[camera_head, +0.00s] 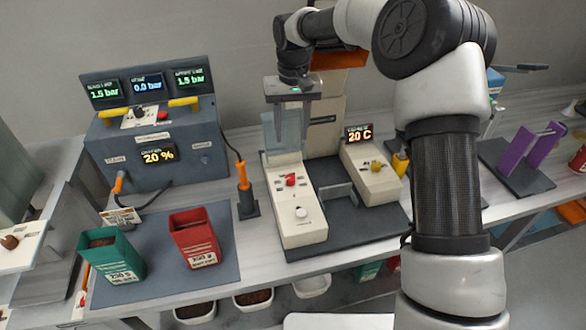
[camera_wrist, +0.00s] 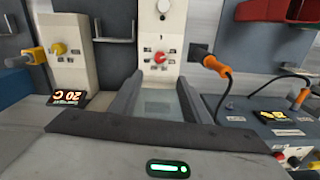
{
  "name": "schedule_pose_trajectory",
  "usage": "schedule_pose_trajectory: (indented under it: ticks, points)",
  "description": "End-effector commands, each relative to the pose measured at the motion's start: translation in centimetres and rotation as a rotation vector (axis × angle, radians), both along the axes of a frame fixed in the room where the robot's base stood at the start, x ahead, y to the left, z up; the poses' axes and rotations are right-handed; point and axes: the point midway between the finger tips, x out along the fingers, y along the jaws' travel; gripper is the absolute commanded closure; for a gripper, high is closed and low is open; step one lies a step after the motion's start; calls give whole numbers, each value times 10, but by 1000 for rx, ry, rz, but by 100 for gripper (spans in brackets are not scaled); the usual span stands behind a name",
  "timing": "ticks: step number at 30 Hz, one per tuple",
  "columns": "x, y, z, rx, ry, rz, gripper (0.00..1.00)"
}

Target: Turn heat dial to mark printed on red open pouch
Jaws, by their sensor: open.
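The red open pouch (camera_head: 197,240) stands on a dark mat at front left in the head view, with a white label whose small print I cannot fully read. It shows partly in the wrist view (camera_wrist: 272,11). A yellow dial (camera_head: 376,166) sits on a white panel below the "20 C" display (camera_head: 358,134); it also shows in the wrist view (camera_wrist: 59,48). A red dial (camera_head: 290,179) sits on the white panel to its left, also in the wrist view (camera_wrist: 159,57). My gripper (camera_wrist: 158,88) is open above and behind the red dial, touching neither dial.
A green pouch (camera_head: 112,256) stands left of the red one. A grey console (camera_head: 150,130) with pressure displays and a "20 %" readout stands at left. An orange-handled tool (camera_head: 244,180) on a cable stands beside the red-dial panel. Purple plates (camera_head: 530,147) stand at right.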

Motion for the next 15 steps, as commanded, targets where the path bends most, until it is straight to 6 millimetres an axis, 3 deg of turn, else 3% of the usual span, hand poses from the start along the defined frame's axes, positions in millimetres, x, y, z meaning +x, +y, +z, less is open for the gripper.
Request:
schedule_pose_trajectory:
  ticks: [15]
  points:
    - [-2,3,-109,0,4,2,57]
